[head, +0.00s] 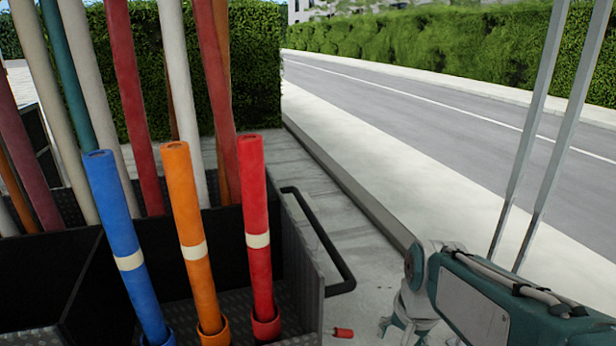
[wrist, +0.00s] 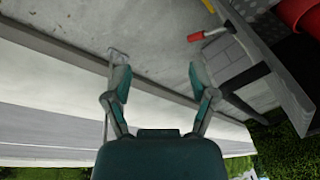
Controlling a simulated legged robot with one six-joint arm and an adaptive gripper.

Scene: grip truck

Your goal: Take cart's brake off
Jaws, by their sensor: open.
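A small red grip, apparently the brake lever's end (head: 343,332), shows low beside the cart. In the wrist view the red-tipped lever (wrist: 196,37) juts from the cart's edge at top right. In the head view my arm is at lower right and the fingertips are unclear.
Blue (head: 125,240), orange (head: 190,235) and red (head: 256,225) tubes stand in the cart's holders, with several taller poles behind. A kerb (head: 350,185) and road (head: 440,110) run along the right. Hedges (head: 400,45) stand behind. Pavement between cart and kerb is clear.

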